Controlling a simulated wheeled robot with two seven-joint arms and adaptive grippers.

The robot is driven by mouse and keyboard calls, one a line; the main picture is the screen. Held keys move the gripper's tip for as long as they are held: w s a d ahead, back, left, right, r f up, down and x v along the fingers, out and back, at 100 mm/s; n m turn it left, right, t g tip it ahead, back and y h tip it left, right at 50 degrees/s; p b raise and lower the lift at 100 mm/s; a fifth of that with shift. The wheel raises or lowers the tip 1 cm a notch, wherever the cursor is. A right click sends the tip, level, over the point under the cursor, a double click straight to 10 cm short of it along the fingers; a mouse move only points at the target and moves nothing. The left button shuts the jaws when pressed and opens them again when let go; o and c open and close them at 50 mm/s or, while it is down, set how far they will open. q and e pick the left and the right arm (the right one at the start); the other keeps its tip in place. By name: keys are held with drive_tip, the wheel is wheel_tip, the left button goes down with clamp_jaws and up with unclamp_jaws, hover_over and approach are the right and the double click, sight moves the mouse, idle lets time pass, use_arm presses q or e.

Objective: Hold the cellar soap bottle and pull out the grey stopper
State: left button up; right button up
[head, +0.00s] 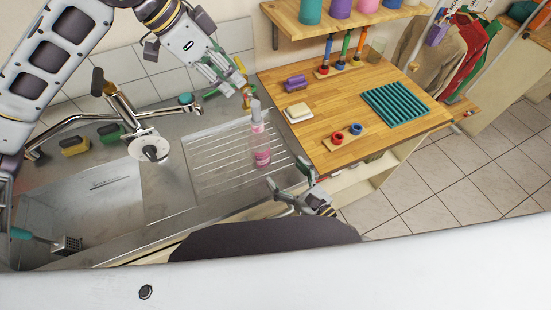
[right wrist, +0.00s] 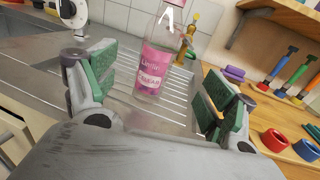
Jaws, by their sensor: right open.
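The soap bottle (head: 261,152) is clear with a pink label and stands upright on the ribbed drainboard. The grey stopper (head: 255,108) sits in its neck. In the right wrist view the bottle (right wrist: 158,62) stands beyond my fingers, its top cut off by the frame edge. My right gripper (head: 290,183) is open and empty in front of the bottle, its green pads (right wrist: 160,95) apart on either side of it in that view. My left gripper (head: 240,92) hangs close to the stopper, above and left of it; its finger gap is unclear.
A steel sink (head: 100,205) and tap (head: 75,122) lie left. The wooden counter (head: 345,105) at right holds a white soap block (head: 298,112), a teal ribbed mat (head: 395,103) and rings (head: 346,133). A shelf (head: 335,22) overhangs the back.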

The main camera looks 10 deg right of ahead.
sight(259, 143)
drive_tip(key=shift+w, duration=0.1)
drive_tip(key=shift+x, duration=6.8)
drive_tip(key=c, duration=1.1)
